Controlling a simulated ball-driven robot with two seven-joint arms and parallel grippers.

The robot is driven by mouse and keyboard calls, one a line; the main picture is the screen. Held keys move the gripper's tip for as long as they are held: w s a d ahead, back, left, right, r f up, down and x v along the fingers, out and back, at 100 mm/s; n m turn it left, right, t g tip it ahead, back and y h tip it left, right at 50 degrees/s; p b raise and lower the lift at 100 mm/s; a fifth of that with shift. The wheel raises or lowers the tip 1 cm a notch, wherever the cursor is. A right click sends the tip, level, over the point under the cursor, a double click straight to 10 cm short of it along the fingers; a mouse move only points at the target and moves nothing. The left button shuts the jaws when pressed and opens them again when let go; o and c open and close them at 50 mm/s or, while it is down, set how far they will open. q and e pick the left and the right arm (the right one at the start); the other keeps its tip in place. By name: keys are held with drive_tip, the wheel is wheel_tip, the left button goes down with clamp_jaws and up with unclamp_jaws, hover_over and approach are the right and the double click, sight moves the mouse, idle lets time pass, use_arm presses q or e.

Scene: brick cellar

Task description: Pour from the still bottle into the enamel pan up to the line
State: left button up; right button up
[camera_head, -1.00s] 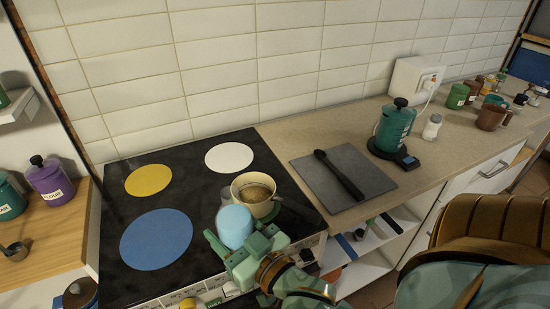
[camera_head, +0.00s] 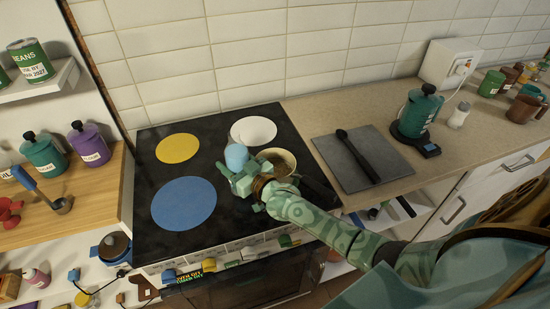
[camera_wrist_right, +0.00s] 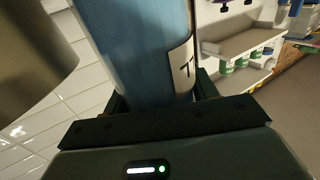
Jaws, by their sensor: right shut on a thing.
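A pale blue bottle (camera_head: 236,155) is in my right gripper (camera_head: 243,178), just left of the enamel pan. In the right wrist view its blue side (camera_wrist_right: 135,45) with a white label edge stands between the dark fingers, which are shut on it. The cream enamel pan (camera_head: 291,158) sits at the stove's right side with brownish contents. My right gripper and forearm hide its near-left part. I cannot make out a fill line or the bottle's mouth. A blurred greyish-tan rounded thing fills the upper left of the wrist view. My left gripper is not in view.
The black stove (camera_head: 150,235) has yellow (camera_head: 178,148), blue (camera_head: 184,203) and white (camera_head: 253,130) discs, all clear. A grey mat (camera_head: 345,178) with a black utensil (camera_head: 357,155) lies to the right.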

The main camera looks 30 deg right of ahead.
drive_tip(key=shift+s+r, duration=0.1)
drive_tip(key=shift+m, duration=0.4)
drive_tip(key=shift+a+r+m+t+b, duration=0.1)
drive_tip(key=shift+m+t+b, duration=0.2)
drive_tip(key=shift+m+b, duration=0.4)
drive_tip(key=shift+r+m, duration=0.4)
drive_tip(key=shift+r, duration=0.15)
drive_tip(key=shift+r+m, duration=0.3)
drive_tip(key=shift+m, duration=0.2)
drive_tip(key=m+b, duration=0.2)
drive_tip(key=f+m+t+h+b, duration=0.1)
drive_tip(key=m+b, duration=0.1)
drive_tip(key=b, duration=0.1)
drive_tip(key=shift+f+m+t+b, duration=0.1)
drive_tip(key=shift+m+t+b, duration=0.2)
drive_tip(key=shift+m+b, duration=0.1)
drive_tip(key=shift+a, duration=0.1)
